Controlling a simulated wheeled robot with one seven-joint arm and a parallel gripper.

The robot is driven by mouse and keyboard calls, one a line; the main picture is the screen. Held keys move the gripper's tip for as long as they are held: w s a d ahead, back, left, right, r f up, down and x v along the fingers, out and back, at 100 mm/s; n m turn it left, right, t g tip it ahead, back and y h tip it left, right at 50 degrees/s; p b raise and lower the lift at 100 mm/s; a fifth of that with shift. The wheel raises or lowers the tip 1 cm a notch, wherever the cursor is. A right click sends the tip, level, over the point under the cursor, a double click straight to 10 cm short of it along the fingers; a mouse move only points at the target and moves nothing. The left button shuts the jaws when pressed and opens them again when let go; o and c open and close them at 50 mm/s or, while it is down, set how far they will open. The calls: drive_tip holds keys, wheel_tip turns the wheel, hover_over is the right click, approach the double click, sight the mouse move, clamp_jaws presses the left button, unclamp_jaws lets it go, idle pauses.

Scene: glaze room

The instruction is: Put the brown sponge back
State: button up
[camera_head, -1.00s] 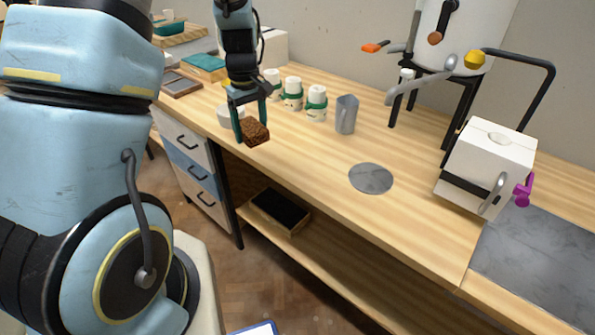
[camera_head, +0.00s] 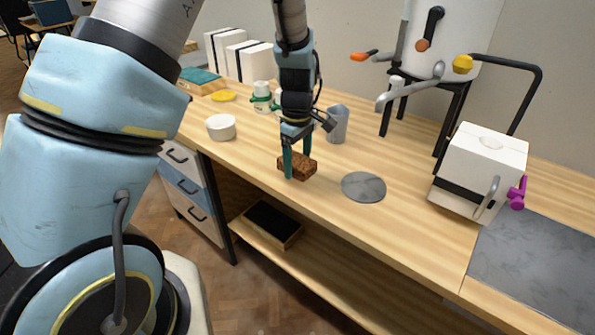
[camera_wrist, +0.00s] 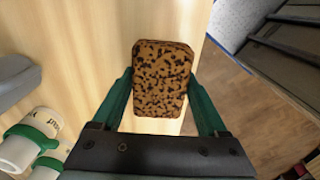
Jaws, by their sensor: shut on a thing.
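The brown sponge (camera_head: 298,166) is a speckled brown block with dark spots. My gripper (camera_head: 297,160) is shut on it, with the green fingers on either side. In the wrist view the sponge (camera_wrist: 163,78) sits between the two green fingertips, over the light wooden counter near its edge. In the head view the sponge is over the front part of the counter (camera_head: 330,195), left of a round grey disc (camera_head: 363,187). I cannot tell whether its underside touches the wood.
A grey metal pitcher (camera_head: 337,124) stands behind the gripper. A white box-shaped device (camera_head: 484,166) stands right. A dark tray (camera_head: 271,222) sits on the shelf below.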

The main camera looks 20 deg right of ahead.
sight(298, 159)
drive_tip(key=shift+f, duration=1.7)
drive_tip(key=shift+f, duration=0.15)
drive_tip(key=o, duration=1.3)
drive_tip(key=shift+o, duration=0.2)
wheel_tip(298, 159, up, 12)
drive_tip(key=shift+r+b, duration=0.15)
drive_tip(key=shift+b, duration=0.85)
drive_tip(key=s+a+r+m, duration=0.1)
drive_tip(key=s+a+m, duration=0.1)
drive_tip(key=a, duration=1.3)
drive_tip(key=s+a+r+m+t, duration=0.1)
drive_tip(key=a+m, duration=0.4)
drive_tip(key=a, duration=1)
drive_tip(key=shift+s+a+r+t, duration=0.15)
drive_tip(key=shift+s+t, duration=0.15)
drive_tip(key=shift+s, duration=0.15)
